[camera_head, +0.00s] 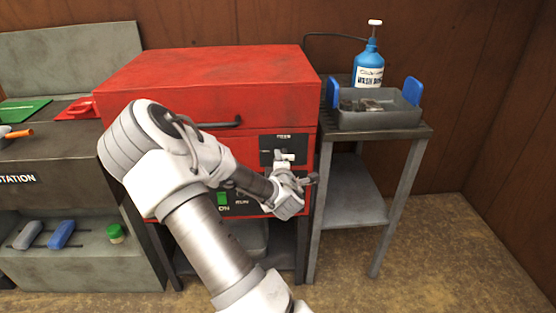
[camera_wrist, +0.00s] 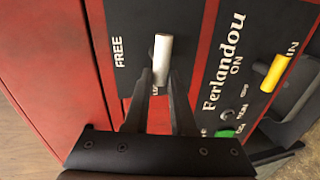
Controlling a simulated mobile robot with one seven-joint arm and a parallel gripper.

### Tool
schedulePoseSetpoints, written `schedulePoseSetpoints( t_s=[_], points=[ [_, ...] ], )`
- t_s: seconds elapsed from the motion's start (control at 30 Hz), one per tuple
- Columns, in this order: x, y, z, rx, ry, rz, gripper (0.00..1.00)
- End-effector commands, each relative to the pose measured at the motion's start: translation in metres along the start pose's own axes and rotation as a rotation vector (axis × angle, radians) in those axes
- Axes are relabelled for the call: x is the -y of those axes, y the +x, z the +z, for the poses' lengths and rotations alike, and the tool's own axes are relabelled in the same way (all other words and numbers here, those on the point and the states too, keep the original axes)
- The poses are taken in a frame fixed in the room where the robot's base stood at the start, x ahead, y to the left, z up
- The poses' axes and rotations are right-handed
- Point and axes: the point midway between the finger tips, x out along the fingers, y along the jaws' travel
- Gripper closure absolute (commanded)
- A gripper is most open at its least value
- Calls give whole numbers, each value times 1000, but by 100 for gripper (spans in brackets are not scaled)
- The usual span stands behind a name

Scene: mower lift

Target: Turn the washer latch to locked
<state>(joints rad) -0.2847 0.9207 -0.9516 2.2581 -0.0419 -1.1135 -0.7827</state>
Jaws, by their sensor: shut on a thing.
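The red washer cabinet (camera_head: 205,75) stands in the middle of the head view, with a dark latch panel (camera_head: 266,143) on its front. The pale latch handle (camera_wrist: 163,55) shows in the wrist view beside the word FREE. A second label by the fingers is mostly hidden, and I cannot tell which label the handle points to. My gripper (camera_wrist: 160,80) is shut on the latch handle, with a dark finger on each side of its lower end. In the head view my gripper (camera_head: 301,182) is in front of the panel and its fingertips are hard to make out.
A yellow lever (camera_wrist: 275,73) and a green button (camera_wrist: 225,133) sit on the neighbouring panel. A metal stand (camera_head: 350,205) at the right bears a grey tray (camera_head: 392,119) and a blue pump bottle (camera_head: 369,62). A workbench (camera_head: 50,160) stands at the left.

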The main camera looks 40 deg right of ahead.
Motion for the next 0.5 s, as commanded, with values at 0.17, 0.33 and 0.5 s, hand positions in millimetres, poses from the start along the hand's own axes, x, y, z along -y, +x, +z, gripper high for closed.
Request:
schedulePoseSetpoints(
  t_s=[0.17,0.33,0.5],
  points=[
    [0,0,0,9,-50,2,100],
    [1,1,0,14,-68,2,100],
    [1,1,0,15,-71,2,100]
  ],
)
